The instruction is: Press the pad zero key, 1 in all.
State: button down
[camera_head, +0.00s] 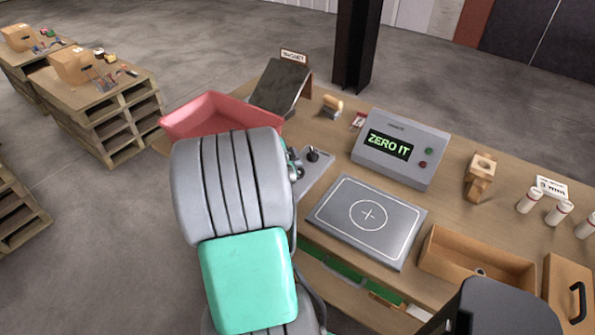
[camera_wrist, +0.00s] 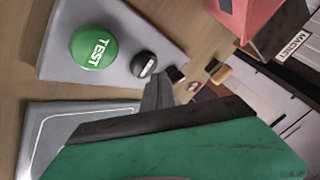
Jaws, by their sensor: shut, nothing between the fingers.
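The round black key (camera_wrist: 144,64) with a small pale label stands on a grey control plate (camera_wrist: 110,22) in the wrist view; its lettering is too small to read. A large green button marked TEST (camera_wrist: 93,47) is on the same plate. My gripper (camera_wrist: 166,84) is shut and empty, its tips close beside the black key; I cannot tell whether they touch. In the head view my arm covers much of the control plate (camera_head: 322,178) and hides the TEST button. The grey pad (camera_head: 411,214) with a circle and cross lies bare to the right.
A console (camera_head: 405,170) behind the pad shows ZERO IT, with green and red buttons. A red tray (camera_head: 195,117) and dark magnet stand (camera_head: 281,84) stand at the back left. A wooden tray (camera_head: 440,250), wooden block (camera_head: 480,178) and white bottles (camera_head: 558,213) are at right.

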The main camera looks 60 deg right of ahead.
jog(key=shift+f, duration=0.15)
jog(key=shift+f+b, duration=0.3)
jog(key=shift+b, duration=0.4)
jog(key=shift+f+b, duration=0.45)
jog(key=shift+b, duration=0.1)
jog(key=shift+r, duration=0.1)
dwell(0.5)
jog(key=shift+r+p, duration=0.3)
jog(key=shift+r, duration=0.5)
jog(key=shift+r+p, duration=1)
jog(key=shift+r, duration=1.5)
